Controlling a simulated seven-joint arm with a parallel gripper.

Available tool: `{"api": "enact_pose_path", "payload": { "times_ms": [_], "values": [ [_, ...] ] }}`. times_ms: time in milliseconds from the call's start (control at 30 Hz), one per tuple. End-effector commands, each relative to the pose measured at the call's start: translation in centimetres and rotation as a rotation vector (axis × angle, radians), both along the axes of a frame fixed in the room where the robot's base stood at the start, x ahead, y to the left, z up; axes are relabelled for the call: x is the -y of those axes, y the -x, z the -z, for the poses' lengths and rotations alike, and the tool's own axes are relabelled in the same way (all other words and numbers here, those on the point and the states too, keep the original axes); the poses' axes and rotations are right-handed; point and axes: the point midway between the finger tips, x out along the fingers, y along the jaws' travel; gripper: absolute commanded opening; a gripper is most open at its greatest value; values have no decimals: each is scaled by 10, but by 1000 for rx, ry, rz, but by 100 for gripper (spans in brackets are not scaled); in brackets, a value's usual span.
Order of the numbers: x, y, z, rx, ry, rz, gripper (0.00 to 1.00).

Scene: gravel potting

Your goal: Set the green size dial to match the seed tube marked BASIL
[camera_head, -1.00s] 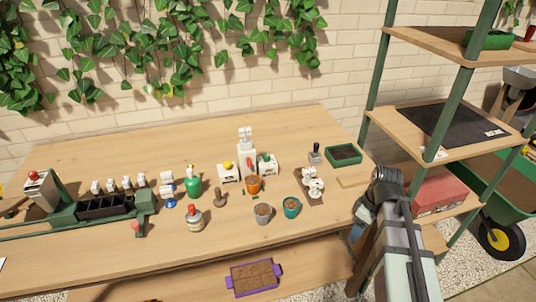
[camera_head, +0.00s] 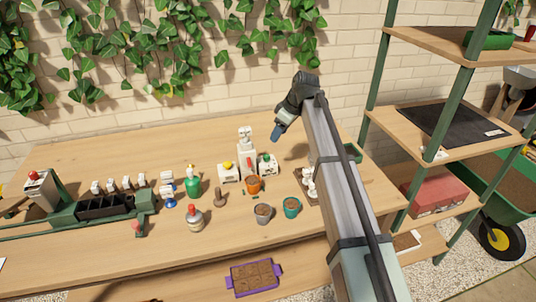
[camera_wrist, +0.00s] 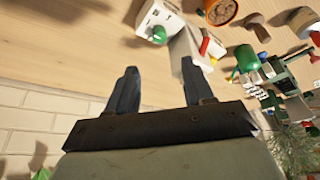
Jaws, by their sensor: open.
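The green dial (camera_head: 266,158) is a small round knob on a white box (camera_head: 267,168), right of a tall white dispenser (camera_head: 246,146). In the wrist view the green dial (camera_wrist: 158,34) lies beyond my fingertips, with its white box (camera_wrist: 160,14) around it. My gripper (camera_head: 277,133) is open and empty, in the air above the back of the table, up and right of the dial and apart from it. It also shows in the wrist view (camera_wrist: 157,72). Several white-tagged items (camera_head: 118,184) stand at the black bin on the left; their lettering is too small to read, so I cannot pick out BASIL.
A white box with a yellow knob (camera_head: 228,164) stands left of the dispenser. An orange pot (camera_head: 254,184), a green bottle (camera_head: 192,184) and two soil-filled pots, one grey (camera_head: 263,212) and one teal (camera_head: 291,207), stand nearby. The back left of the table is clear.

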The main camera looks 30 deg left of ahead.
Motion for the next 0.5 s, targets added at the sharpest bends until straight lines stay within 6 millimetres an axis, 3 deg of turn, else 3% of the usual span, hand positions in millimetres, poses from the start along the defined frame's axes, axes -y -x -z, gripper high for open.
{"api": "enact_pose_path", "payload": {
  "times_ms": [500],
  "values": [
    [-33, 0, 82, -1, 2, 0, 52]
  ]
}}
